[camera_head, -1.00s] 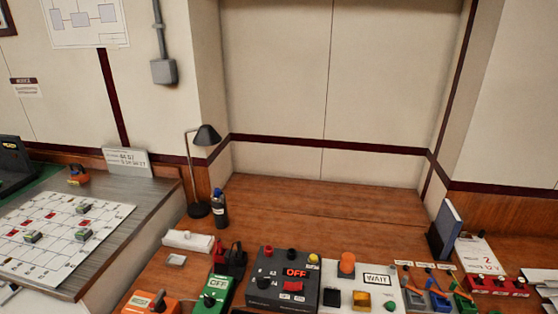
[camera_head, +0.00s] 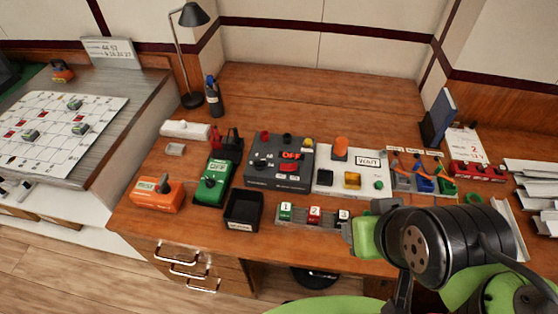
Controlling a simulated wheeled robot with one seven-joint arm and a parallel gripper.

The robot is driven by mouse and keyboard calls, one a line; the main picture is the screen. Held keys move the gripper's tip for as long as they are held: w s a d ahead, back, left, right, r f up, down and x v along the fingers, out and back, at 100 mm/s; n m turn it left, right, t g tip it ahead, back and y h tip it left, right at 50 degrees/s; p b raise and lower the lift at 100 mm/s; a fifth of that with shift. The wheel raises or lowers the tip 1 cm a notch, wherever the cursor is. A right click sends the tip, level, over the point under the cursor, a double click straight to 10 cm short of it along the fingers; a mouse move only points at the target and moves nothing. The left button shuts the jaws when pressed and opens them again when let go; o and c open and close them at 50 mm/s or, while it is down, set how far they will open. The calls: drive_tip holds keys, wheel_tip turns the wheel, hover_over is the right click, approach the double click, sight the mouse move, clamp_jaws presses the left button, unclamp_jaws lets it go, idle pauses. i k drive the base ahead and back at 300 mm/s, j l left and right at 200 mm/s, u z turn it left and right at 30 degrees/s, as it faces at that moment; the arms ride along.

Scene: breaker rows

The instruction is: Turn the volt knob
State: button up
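A green meter (camera_head: 216,184) with an OFF display and a dark knob (camera_head: 210,182) stands left of centre on the wooden desk. An orange meter (camera_head: 155,195) with a display and an orange-and-dark knob (camera_head: 163,184) stands to its left. The lettering is too small to tell which knob is marked volt. My gripper (camera_head: 364,224) is at the right, near the desk's front edge, well to the right of both meters and touching neither. It is seen from the side, so its opening does not show. My arm hides part of the desk's right front.
A black tray (camera_head: 231,222) lies right of the green meter. A numbered block row (camera_head: 292,222) lies between it and my gripper. Behind are a dark OFF panel (camera_head: 262,183), a white WAIT panel (camera_head: 325,188) and colored levers (camera_head: 423,184).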

sight(260, 165)
drive_tip(key=j+u, duration=0.15)
drive_tip(key=u, duration=0.25)
drive_tip(key=i+j+u, duration=0.1)
drive_tip(key=u, duration=0.3)
drive_tip(key=i+j+u, duration=0.1)
drive_tip(key=u, duration=0.3)
drive_tip(key=i, duration=0.05)
